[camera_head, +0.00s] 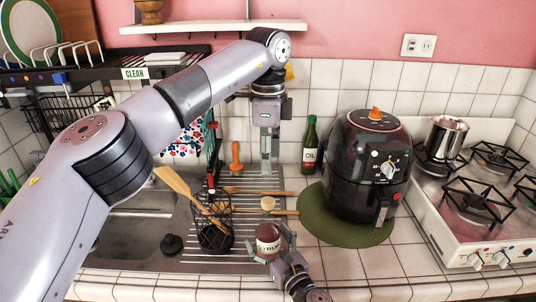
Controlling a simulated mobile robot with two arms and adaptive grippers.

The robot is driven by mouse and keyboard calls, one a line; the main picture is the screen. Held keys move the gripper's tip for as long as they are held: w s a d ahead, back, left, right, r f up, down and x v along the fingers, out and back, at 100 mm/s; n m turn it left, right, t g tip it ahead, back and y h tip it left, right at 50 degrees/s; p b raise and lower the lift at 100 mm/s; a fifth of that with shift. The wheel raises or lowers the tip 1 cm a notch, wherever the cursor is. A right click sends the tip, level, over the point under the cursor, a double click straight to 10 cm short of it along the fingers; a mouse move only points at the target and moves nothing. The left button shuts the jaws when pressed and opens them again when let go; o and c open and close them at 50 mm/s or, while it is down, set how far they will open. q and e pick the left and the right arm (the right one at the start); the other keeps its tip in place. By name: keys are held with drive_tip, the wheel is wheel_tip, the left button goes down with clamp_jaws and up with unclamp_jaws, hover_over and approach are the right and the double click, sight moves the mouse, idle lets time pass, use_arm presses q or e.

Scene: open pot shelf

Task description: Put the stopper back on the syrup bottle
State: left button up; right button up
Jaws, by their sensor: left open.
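The syrup bottle (268,238), a dark reddish jar with a white label, is at the bottom centre. My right gripper (271,248) comes from below with its fingers around the bottle and appears shut on it. A small tan round-topped piece (267,203), which looks like the stopper, is just behind the bottle, by the wooden utensils on the rack. My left gripper (266,168) points down above and behind that piece, open and empty. The bottle's mouth is too small to make out clearly.
A black wire utensil basket (215,222) stands left of the bottle. A green oil bottle (309,148), a black air fryer (368,165) on a green mat (325,228) and a stove (480,215) are to the right. A wall shelf (215,27) is above.

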drive_tip(key=v, duration=1.1)
drive_tip(key=shift+s+d+f, duration=0.1)
drive_tip(key=shift+s, duration=0.25)
